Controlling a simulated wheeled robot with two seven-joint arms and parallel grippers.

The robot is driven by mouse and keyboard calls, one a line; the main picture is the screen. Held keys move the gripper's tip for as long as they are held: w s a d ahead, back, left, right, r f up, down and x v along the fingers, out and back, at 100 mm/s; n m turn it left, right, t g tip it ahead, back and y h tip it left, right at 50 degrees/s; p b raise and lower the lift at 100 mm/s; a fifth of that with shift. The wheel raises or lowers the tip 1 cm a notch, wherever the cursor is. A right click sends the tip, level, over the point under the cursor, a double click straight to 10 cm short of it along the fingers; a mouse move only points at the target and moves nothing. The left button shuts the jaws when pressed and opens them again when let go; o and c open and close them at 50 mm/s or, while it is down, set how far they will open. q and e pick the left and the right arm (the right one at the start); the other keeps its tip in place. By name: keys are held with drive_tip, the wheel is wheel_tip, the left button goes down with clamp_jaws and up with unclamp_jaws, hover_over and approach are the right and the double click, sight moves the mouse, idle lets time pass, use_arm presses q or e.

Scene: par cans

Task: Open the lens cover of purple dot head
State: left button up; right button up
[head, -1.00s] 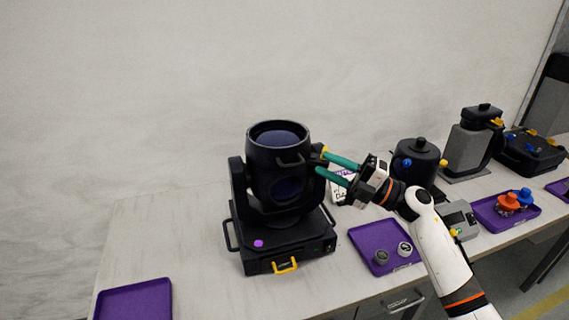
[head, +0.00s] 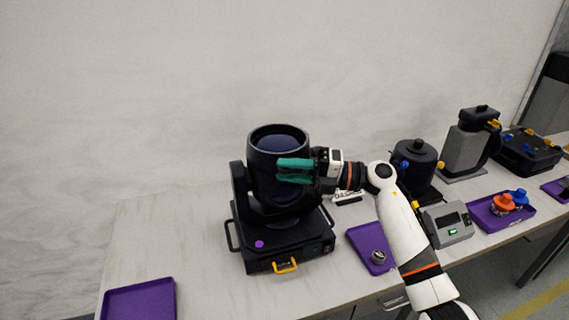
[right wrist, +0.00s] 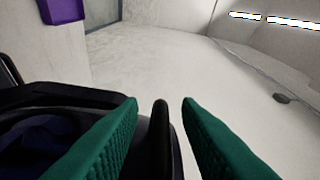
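The black moving head with the purple dot (head: 259,244) on its base stands on the table; its round barrel (head: 263,158) points up, with a bluish-purple lens (head: 278,139) inside the top rim. My right gripper (head: 284,170) has its green fingers at the front of the barrel. In the right wrist view a dark upright bar (right wrist: 161,138), seemingly the cover's handle, stands between the fingers (right wrist: 160,102), with gaps showing on both sides. The right gripper is open. The fingers hide the handle in the head view. My left gripper is not in view.
A yellow handle (head: 286,266) sticks out at the base's front. A purple tray (head: 357,237) with a dark knob (head: 378,257) lies at right, an empty one (head: 138,301) at front left. A grey box (head: 446,224) and a black pot (head: 416,156) stand further right.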

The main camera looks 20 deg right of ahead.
drive_tip(key=shift+w+a, duration=0.25)
drive_tip(key=shift+a, duration=0.4)
clamp_jaws()
drive_tip(key=shift+r, duration=0.15)
